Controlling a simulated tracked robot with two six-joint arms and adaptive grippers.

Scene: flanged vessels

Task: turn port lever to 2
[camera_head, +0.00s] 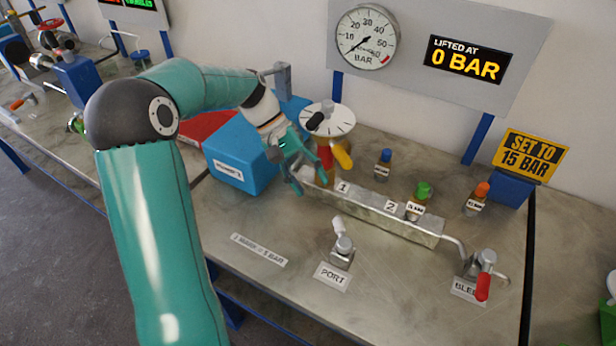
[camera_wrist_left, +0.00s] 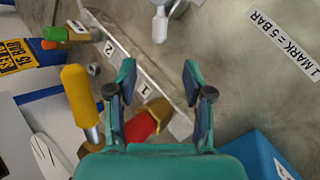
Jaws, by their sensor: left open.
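The port lever (camera_head: 342,243) stands behind the PORT label (camera_head: 332,276) at the front of the bench; its pale grip points up and slightly left. It also shows at the top of the left wrist view (camera_wrist_left: 160,22). A long metal block (camera_head: 385,212) behind it carries labels 1 (camera_head: 343,187) and 2 (camera_head: 390,206). I cannot tell exactly which number the lever points at. My left gripper (camera_head: 297,184) is open above the bench near the block's left end, apart from the lever. Its fingers (camera_wrist_left: 159,80) have nothing between them. My right gripper is out of view.
A yellow handle (camera_head: 342,154) and a white dial (camera_head: 327,120) stand behind my gripper, a blue box (camera_head: 232,165) to its left. Bottles, including a blue-capped one (camera_head: 383,165), stand behind the block. A red bleed lever (camera_head: 483,286) is at right. Bench around the port lever is clear.

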